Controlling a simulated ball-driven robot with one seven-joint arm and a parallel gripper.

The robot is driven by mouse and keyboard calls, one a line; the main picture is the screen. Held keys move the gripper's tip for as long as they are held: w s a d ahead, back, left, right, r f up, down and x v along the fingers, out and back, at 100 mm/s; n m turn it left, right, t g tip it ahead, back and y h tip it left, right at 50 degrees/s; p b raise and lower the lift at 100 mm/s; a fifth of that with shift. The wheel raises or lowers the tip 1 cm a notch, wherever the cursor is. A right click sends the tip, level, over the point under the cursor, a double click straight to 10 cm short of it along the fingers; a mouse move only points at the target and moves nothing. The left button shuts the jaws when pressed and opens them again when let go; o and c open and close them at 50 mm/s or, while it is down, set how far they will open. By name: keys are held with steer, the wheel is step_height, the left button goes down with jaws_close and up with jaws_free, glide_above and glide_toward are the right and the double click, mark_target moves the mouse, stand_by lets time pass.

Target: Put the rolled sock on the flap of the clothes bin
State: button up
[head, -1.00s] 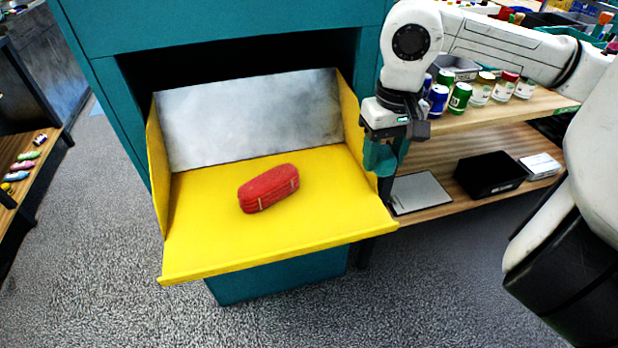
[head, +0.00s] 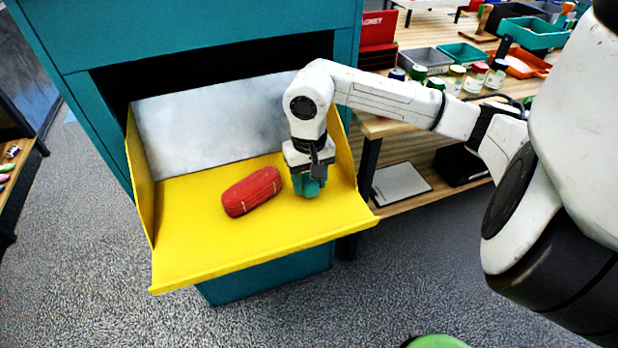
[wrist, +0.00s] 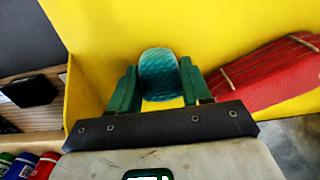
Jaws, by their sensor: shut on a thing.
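The yellow flap (head: 220,247) of the teal clothes bin (head: 200,40) is open, its grey metal plate at the back. My gripper (head: 309,188) is over the right part of the flap, pointing down. In the wrist view my gripper (wrist: 158,75) is shut on the rolled sock (wrist: 159,62), a teal patterned roll between its green fingers. Yellow flap surface (wrist: 200,25) shows behind the sock. In the head view the sock is mostly hidden by the fingers. I cannot tell whether the sock touches the flap.
A red bundle (head: 251,191) with a thin band lies on the flap just left of my gripper; it shows at right in the wrist view (wrist: 270,75). The flap's right side wall (head: 343,150) is close. A wooden shelf with jars (head: 455,80) stands right. The flap's left is clear.

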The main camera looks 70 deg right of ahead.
mark_target(309, 179)
steer(key=shift+f, duration=0.2)
steer(key=shift+f+b, duration=0.2)
steer(key=shift+b, duration=0.1)
steer(key=o, duration=1)
steer(key=shift+o, duration=0.2)
steer(key=shift+r, duration=0.1)
step_height(309, 179, up, 12)
steer(key=shift+r+b, duration=0.15)
steer(key=shift+b, duration=0.2)
